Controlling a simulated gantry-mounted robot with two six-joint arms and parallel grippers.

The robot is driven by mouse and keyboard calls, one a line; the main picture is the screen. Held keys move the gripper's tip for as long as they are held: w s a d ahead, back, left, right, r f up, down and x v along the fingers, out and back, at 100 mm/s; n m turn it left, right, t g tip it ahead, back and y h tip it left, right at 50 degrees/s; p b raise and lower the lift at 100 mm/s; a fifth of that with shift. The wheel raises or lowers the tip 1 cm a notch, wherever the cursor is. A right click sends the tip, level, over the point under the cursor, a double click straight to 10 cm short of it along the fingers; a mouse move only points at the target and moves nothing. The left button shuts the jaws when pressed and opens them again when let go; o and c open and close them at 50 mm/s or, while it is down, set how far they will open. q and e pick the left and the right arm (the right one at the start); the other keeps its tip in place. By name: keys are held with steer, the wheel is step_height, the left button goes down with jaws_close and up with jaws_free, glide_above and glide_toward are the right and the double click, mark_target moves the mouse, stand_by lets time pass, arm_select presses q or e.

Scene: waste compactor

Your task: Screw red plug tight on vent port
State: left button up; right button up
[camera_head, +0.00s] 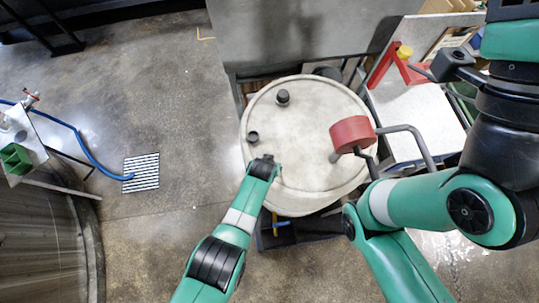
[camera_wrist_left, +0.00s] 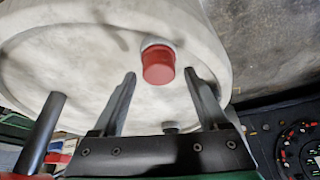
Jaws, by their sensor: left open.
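My left gripper (camera_head: 266,160) is over the front left part of a round, pale drum lid (camera_head: 300,115). In the left wrist view its two dark fingers (camera_wrist_left: 160,78) are open and apart. A red plug (camera_wrist_left: 158,66) sits on a pale collar on the lid. It appears between and just beyond the fingertips, and contact is not visible. I cannot pick this plug out for certain in the head view. Two dark ports, one at the back (camera_head: 283,97) and one at the left (camera_head: 252,136), stand on the lid. My right gripper (camera_head: 430,73) seems to show edge-on at upper right; its jaws are unclear.
A large red cylinder (camera_head: 352,133) with bent grey bars (camera_head: 412,140) rises over the lid's right side. A floor grate (camera_head: 142,171) and blue hose (camera_head: 95,158) lie left. The floor between is clear.

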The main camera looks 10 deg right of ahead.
arm_select(q)
steer(key=n, duration=0.1)
steer(key=n+y+b, duration=0.1)
steer(key=shift+d+f+n, duration=0.1)
steer(key=shift+f+n, duration=0.1)
steer(key=shift+n, duration=0.1)
steer(key=shift+r+n, duration=0.2)
steer(key=shift+n, duration=0.3)
steer(key=shift+f+n+y+b, duration=0.1)
steer(key=shift+n+y+b, duration=0.3)
steer(key=shift+n+b, duration=0.1)
steer(key=n+y+b, duration=0.1)
steer(key=n+b, duration=0.2)
steer(key=shift+f, duration=0.2)
steer(key=shift+r+n+y+b, duration=0.2)
steer(key=shift+n+y+b, duration=0.1)
steer(key=shift+n+b, duration=0.25)
steer(key=shift+r, duration=0.1)
